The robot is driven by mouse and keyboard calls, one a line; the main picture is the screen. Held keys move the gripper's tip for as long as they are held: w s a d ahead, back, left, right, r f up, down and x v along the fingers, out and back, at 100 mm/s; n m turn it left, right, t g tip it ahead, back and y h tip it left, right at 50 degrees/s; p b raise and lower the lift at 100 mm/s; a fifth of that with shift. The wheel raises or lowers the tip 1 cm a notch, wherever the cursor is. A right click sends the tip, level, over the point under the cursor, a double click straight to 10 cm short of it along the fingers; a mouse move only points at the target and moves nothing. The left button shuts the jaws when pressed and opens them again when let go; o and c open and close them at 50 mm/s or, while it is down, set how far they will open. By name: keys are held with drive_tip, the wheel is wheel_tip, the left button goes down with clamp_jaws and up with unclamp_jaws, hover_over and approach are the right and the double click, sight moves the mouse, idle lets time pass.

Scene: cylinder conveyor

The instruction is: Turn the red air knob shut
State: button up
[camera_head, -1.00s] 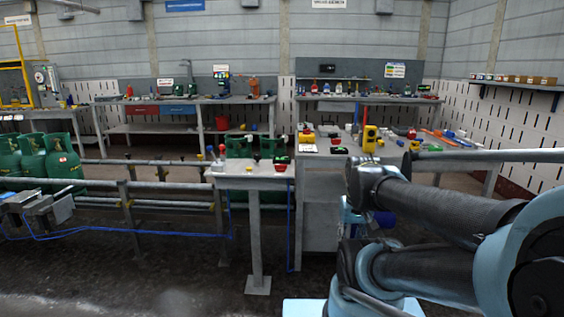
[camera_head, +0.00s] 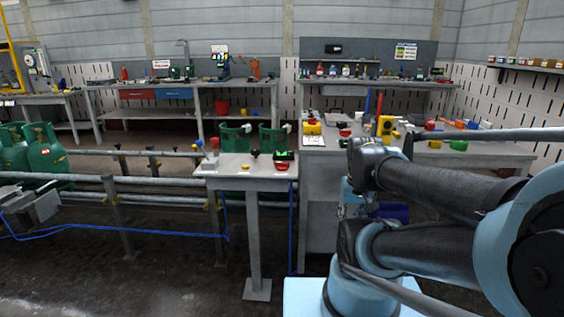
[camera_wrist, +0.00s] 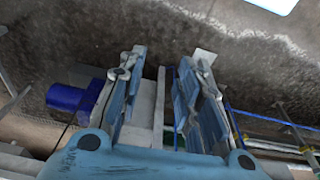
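A small grey stand table (camera_head: 228,182) is ahead in the head view. A red knob-like top (camera_head: 214,143) rises at its left end, and a low red part (camera_head: 281,167) sits at its right end. I cannot tell for sure which is the air knob. A yellow part (camera_head: 245,167) and a black knob (camera_head: 254,153) lie between them. My gripper (camera_wrist: 169,62) is open and empty in the wrist view, its fingers apart over the floor. No red knob shows between them. The gripper is not clear in the head view, beyond my arm.
A larger workbench (camera_head: 430,160) with tools stands right of the stand. Pipe rails (camera_head: 110,182) and green gas cylinders (camera_head: 42,153) are on the left. A blue hose (camera_head: 290,225) hangs by the stand. A blue cylindrical object (camera_wrist: 66,97) is left of my gripper. Floor is clear in front.

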wheel_tip(320, 180, up, 23)
drive_tip(key=n+g, duration=0.2)
drive_tip(key=n, duration=1.5)
hover_over(282, 165)
drive_tip(key=f, duration=1.7)
drive_tip(key=shift+w, duration=0.4)
clamp_jaws()
